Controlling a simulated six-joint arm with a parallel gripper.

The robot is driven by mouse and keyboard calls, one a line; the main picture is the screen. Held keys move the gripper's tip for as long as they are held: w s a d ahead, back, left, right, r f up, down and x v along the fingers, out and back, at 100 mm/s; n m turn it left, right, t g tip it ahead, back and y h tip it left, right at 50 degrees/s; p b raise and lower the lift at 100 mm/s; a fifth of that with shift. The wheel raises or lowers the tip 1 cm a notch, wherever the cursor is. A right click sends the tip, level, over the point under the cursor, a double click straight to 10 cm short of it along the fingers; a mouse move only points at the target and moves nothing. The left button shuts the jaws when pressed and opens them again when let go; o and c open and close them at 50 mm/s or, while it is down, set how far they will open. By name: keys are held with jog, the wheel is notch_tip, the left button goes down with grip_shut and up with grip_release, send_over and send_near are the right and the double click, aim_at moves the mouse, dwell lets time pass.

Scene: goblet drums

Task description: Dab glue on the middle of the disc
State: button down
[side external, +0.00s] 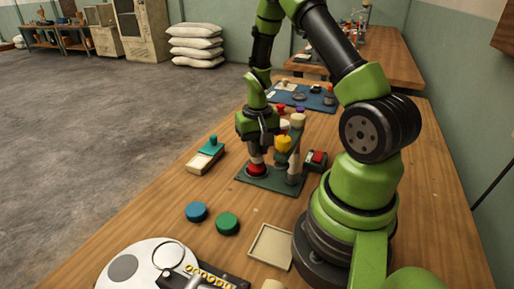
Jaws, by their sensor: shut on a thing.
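My gripper (257,148) points down over a dark green board (272,183) on the wooden table. It is shut on a small pale item (257,159), mostly hidden by the fingers. Directly below is a red round piece (257,170) at the board's left side; I cannot tell whether the item touches it or whether they are one thing. Which disc the task names is not clear.
A yellow-topped item (283,144) and pale posts stand close right of my gripper. A red-and-black box (316,160) sits beyond them. Blue (196,212) and green (228,223) round pieces, a shallow tray (270,247) and a teal-topped block (206,156) lie around.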

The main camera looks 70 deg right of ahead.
jog(key=shift+a+r, duration=0.25)
jog(key=shift+a, duration=1)
jog(key=shift+a+r, duration=0.2)
jog(key=shift+d, duration=0.1)
notch_tip(320, 180, up, 6)
jog(key=shift+r, duration=0.15)
